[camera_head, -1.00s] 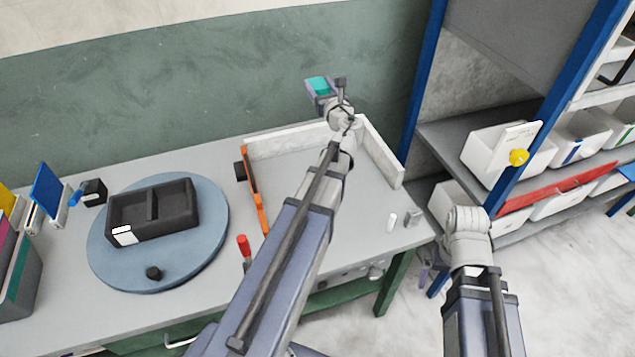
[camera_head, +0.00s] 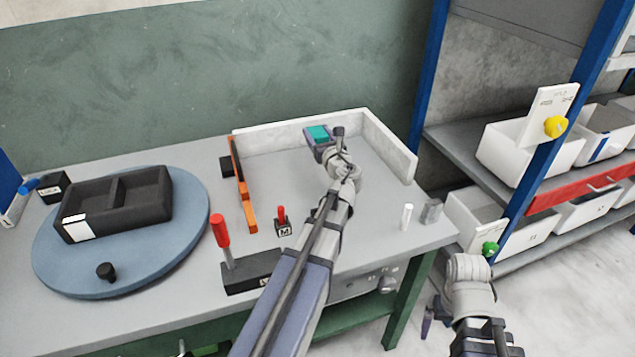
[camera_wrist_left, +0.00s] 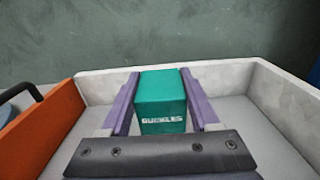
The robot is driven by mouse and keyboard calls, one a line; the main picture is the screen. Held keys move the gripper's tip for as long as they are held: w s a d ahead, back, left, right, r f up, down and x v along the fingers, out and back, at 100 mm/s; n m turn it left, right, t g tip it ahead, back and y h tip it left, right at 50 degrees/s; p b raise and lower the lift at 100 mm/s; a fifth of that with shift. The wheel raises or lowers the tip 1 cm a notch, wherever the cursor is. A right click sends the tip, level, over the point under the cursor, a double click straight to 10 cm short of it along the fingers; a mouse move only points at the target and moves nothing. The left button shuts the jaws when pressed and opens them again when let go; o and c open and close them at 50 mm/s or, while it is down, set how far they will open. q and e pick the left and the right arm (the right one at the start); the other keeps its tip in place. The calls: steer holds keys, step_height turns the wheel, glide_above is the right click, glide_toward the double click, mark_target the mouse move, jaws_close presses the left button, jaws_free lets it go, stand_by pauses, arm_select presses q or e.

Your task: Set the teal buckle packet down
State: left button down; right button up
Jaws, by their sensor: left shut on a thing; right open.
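The teal buckle packet (camera_head: 319,133) is in my left gripper (camera_head: 321,141), near the back wall of a white-walled tray area on the bench. In the left wrist view the packet (camera_wrist_left: 162,100) is a teal block marked "BUCKLES", with the two purple fingers of my left gripper (camera_wrist_left: 162,103) shut on its sides. The grey floor of the walled area (camera_wrist_left: 235,125) shows around it. I cannot tell whether the packet's underside touches that floor.
A white wall (camera_head: 392,147) bounds the area at back and right; an orange bar (camera_head: 243,190) stands at its left. A blue turntable (camera_head: 195,215) holds a black two-part tray (camera_head: 135,212). Red-handled tools (camera_head: 219,232) stand in front. Shelves with white bins (camera_head: 500,150) are at right.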

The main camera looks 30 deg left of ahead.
arm_select(q)
steer(key=shift+f+b, duration=5.05)
steer(key=shift+r, duration=0.1)
steer(key=shift+c, duration=0.6)
jaws_free()
steer(key=shift+r+p, duration=0.15)
steer(key=shift+p, duration=0.15)
steer(key=shift+o, duration=0.2)
steer(key=v, duration=1.2)
